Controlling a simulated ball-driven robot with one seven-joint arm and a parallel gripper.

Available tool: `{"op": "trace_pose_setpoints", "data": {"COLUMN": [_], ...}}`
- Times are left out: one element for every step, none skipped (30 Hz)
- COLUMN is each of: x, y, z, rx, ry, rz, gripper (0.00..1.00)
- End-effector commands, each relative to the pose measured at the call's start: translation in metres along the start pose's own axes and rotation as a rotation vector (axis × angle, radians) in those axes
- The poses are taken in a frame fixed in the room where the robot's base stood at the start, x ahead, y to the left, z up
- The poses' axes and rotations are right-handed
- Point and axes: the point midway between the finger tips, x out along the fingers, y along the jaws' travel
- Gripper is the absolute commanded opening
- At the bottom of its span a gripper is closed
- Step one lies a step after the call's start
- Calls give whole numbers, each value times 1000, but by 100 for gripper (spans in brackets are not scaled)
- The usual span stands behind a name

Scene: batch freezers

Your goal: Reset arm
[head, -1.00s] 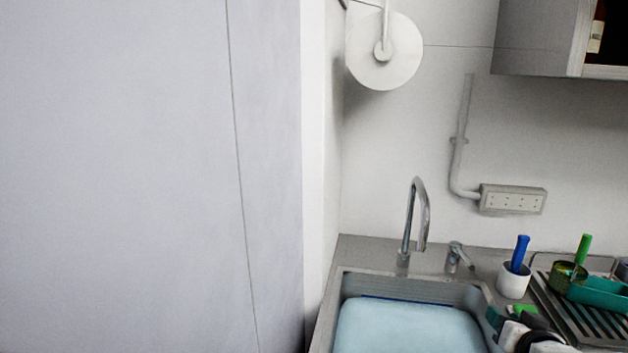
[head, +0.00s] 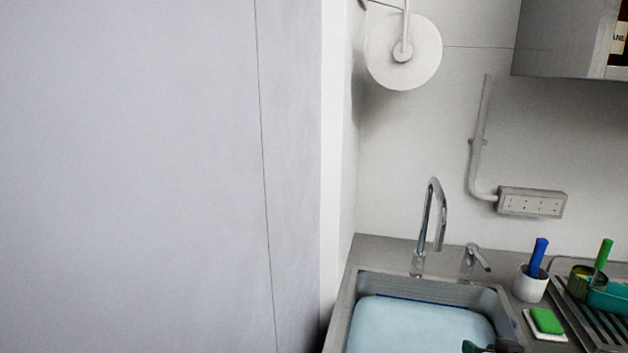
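A small dark and teal part at the bottom edge, over the front right of the sink, looks like the top of my gripper (head: 494,348). Most of it is cut off by the frame, so its fingers cannot be made out. I cannot tell whether it is open or shut, or whether it holds anything.
A sink (head: 352,318) with pale blue water (head: 415,325) and a tap (head: 430,220) is at lower right. Beside it are a green sponge (head: 546,321), a white cup (head: 530,284) and a drying rack (head: 585,318). A large pale panel (head: 150,180) fills the left. A cabinet (head: 560,40) hangs at upper right.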

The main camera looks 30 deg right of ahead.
Motion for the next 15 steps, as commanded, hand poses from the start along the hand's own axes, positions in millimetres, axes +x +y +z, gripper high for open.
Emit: {"op": "trace_pose_setpoints", "data": {"x": [-1, -2, -4, -6, -9, -13, -17, -21, -28, -33, -39, -46, -52, -58, -65], "y": [-13, -19, -30, -37, -46, -59, -68, -78, -89, -97, -104, -112, -118, -122, -128], "z": [11, 17, 27, 34, 44, 57, 68, 79, 94, 105, 115, 128, 137, 146, 157], "rx": [-26, -41, -65, -83, -106, -140, -168, -197, -237, -266, -294, -330, -358, -385, -419], "ry": [-31, -51, -80, -102, -130, -168, -199, -231, -273, -303, -332, -368, -393, -420, -452], "rz": [-22, -31, -50, -62, -80, -103, -121, -140, -165, -182, -198, -219, -235, -250, -268], "gripper": [42, 42, 42, 42, 42, 42, 42, 42, 42, 42, 42, 42, 42, 42, 42]}}
